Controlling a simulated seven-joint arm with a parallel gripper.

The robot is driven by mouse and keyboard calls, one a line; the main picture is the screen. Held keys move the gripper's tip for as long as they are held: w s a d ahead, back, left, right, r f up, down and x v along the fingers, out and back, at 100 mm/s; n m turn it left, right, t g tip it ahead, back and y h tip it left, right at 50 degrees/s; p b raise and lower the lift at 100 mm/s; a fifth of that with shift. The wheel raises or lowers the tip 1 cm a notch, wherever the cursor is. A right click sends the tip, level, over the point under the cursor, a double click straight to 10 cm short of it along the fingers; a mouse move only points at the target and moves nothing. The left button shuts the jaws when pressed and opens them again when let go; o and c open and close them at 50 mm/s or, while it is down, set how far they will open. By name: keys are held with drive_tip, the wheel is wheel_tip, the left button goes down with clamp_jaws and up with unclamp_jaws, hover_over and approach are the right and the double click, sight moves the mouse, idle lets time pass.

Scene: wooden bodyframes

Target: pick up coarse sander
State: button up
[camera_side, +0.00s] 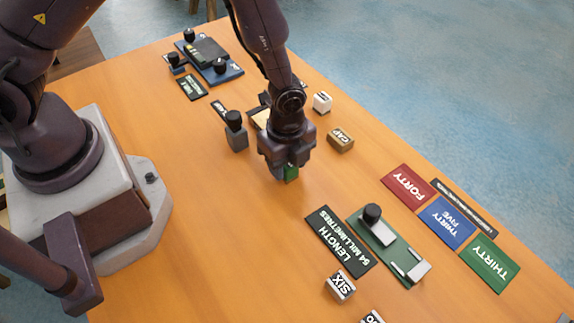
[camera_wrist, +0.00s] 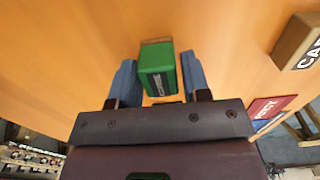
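A green block (camera_wrist: 157,70) with a brown strip along its far end and a small label, too small to read, stands between my fingers in the wrist view. It may be the coarse sander, but I cannot confirm that. My gripper (camera_wrist: 157,80) has blue fingertips on either side of it, with narrow gaps showing, so it looks open around the block. In the side view my gripper (camera_side: 290,172) points down at the table's middle, and only a bit of the green block (camera_side: 291,174) shows below it.
A brown labelled block (camera_side: 340,140) and a white block (camera_side: 322,102) are to the right. A green plate fixture (camera_side: 397,255) and coloured cards (camera_side: 447,222) lie nearer. A blue fixture (camera_side: 222,75) sits at the back.

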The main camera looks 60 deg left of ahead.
drive_tip(key=c, duration=0.6)
drive_tip(key=shift+o, duration=0.2)
drive_tip(key=shift+r, duration=0.1)
wheel_tip(320, 180, up, 10)
drive_tip(key=shift+f, duration=0.1)
